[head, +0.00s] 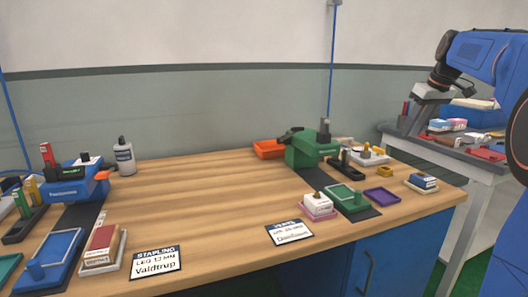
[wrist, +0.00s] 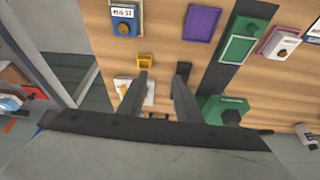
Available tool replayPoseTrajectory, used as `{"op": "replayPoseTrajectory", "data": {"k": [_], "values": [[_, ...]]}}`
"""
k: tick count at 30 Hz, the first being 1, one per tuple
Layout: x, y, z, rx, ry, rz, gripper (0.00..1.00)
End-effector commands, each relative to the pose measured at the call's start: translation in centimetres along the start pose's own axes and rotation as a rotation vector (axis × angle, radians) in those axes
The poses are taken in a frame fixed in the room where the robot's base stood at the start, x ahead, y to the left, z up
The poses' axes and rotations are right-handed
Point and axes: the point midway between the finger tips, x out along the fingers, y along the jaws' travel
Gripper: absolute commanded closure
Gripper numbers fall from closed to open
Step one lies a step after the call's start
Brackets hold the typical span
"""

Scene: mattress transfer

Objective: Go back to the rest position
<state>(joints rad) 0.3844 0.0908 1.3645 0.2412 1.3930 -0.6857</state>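My gripper (wrist: 162,72) shows in the wrist view with its two dark fingers apart. I see only bare tabletop between the fingertips, so it is open and empty. In the head view my blue arm comes in from the upper right, with the gripper end raised over the side bench. The wooden workbench (head: 215,190) lies below and to the left of it. The wrist view looks down on the right part of this bench, with a yellow holder (wrist: 145,61) near one finger.
A green machine (head: 308,150), a purple tray (head: 382,196) and a blue-and-white box (head: 423,182) stand on the bench's right half. A blue stapling device (head: 75,182) stands at left. The middle is clear. A grey side bench (head: 440,147) at right holds several boxes.

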Motion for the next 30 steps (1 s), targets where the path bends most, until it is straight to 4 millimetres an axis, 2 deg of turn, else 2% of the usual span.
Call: {"op": "replayPoseTrajectory", "data": {"k": [5,14,23,30], "values": [[-0.3,-5.0,3.1,0.034,-0.004,0.015,0.69],[0.7,-13.2,10.4,0.101,-0.009,0.044,0.69],[3.0,-20.0,19.2,0.16,-0.004,0.072,0.69],[5.9,-24.4,27.0,0.202,0.007,0.092,0.69]]}}
